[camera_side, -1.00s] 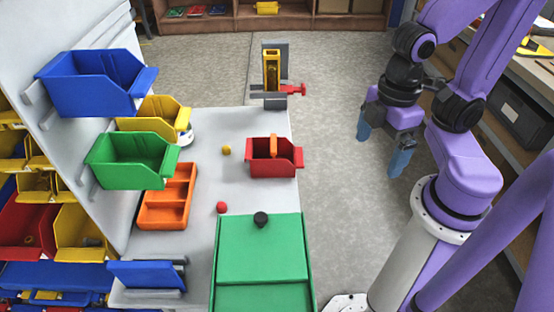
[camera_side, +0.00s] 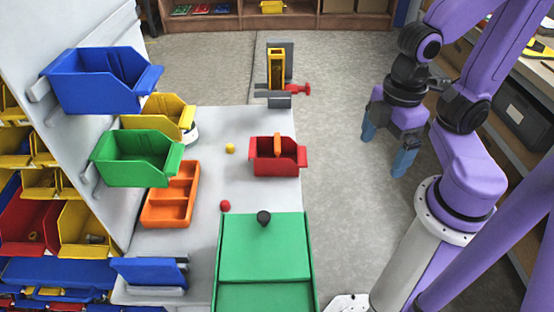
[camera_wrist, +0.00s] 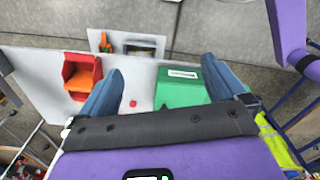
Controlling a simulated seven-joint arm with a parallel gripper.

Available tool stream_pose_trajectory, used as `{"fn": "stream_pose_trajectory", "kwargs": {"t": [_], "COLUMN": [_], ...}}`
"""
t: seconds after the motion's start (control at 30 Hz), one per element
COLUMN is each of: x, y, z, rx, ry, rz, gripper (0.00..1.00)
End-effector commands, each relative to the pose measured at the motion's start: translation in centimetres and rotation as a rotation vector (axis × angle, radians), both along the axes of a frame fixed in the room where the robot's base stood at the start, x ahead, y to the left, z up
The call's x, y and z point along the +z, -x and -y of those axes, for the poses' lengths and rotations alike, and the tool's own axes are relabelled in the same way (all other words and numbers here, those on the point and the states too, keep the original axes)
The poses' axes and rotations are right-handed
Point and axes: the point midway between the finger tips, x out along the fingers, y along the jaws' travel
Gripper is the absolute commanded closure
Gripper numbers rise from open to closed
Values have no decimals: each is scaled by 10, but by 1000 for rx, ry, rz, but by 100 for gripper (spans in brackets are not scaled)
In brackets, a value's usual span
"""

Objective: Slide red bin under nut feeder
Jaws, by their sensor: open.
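The red bin (camera_side: 290,168) sits upright on the light table near its right edge, with an orange upright piece (camera_side: 277,144) in or at its middle. A tall yellow and grey device with a red knob, likely the nut feeder (camera_side: 276,70), stands at the table's far end, behind the bin and apart from it. My gripper (camera_side: 386,145) hangs in the air right of the table, clear of the bin, with its blue fingers apart and nothing between them. In the wrist view my open gripper (camera_wrist: 165,90) spans above the table; a red-orange item there cannot be surely identified.
A green box (camera_side: 265,248) with a black knob stands at the front of the table. An orange tray (camera_side: 170,208), a yellow ball (camera_side: 230,148) and a red ball (camera_side: 225,206) lie left of the bin. Wall bins hang at left. Table between bin and device looks clear.

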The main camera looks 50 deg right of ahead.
Motion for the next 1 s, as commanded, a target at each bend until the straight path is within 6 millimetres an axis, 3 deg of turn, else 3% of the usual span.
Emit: {"fn": "stream_pose_trajectory", "kwargs": {"t": [0.03, 0.2, 0.3, 0.7, 1.0], "x": [0, 0, 0, -16, -45], "y": [0, -11, -28, -124, -205], "z": [0, -8, -19, -54, -55], "rx": [1, 59, 152, 617, 963], "ry": [0, 5, 5, -80, -212], "rz": [0, -17, -41, -131, -125], "gripper": [20, 75, 100, 100, 100]}}
